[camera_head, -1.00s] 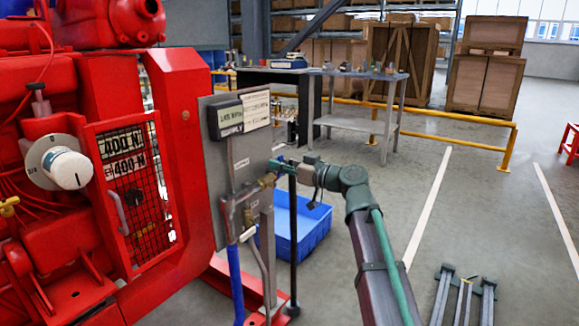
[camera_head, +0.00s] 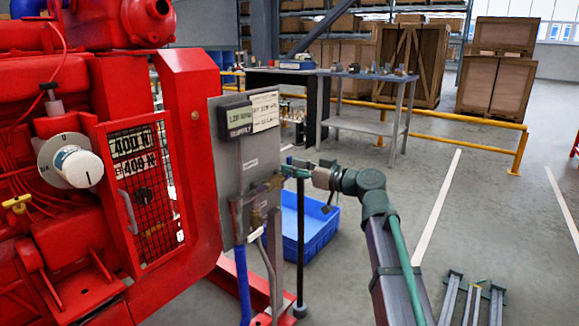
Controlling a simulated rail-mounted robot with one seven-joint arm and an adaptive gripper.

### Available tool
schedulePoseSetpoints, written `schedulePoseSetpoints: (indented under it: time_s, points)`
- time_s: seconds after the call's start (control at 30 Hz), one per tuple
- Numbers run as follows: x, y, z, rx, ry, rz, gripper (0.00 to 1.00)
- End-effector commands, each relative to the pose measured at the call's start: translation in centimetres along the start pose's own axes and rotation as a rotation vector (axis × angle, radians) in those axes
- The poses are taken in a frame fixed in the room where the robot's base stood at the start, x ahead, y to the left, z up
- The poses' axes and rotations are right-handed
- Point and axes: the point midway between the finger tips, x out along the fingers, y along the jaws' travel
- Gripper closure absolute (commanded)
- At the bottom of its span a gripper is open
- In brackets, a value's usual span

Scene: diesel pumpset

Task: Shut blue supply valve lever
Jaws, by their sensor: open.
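A grey upright panel (camera_head: 232,165) stands beside the red pumpset and carries pipework with a brass valve fitting (camera_head: 264,187). A blue hose (camera_head: 243,285) runs down from this pipework. My gripper (camera_head: 286,171) is open at the panel's right edge, just right of and slightly above the brass fitting. Its green fingers point left toward the panel. A small blue spot shows by the fingertips, but I cannot tell whether it is the valve lever. The lever's position and any contact with the fingers are too small to make out.
The red pumpset (camera_head: 190,160) with its mesh guard fills the left side. A blue crate (camera_head: 318,236) is on the floor behind a black post (camera_head: 300,240). A workbench (camera_head: 365,78) and yellow rail (camera_head: 470,145) stand behind. The floor at right is mostly clear.

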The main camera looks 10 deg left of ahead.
Motion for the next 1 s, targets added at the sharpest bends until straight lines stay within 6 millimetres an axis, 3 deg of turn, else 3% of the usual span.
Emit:
schedulePoseSetpoints:
  time_s: [0.3,0.5,1.0]
  points:
    - [-6.3,-0.1,0.0,-0.001,0.001,0.004,0.54]
    - [-9.0,-0.1,0.0,-0.001,0.000,0.002,0.54]
    - [-9.9,0.0,0.0,0.001,0.000,0.001,0.54]
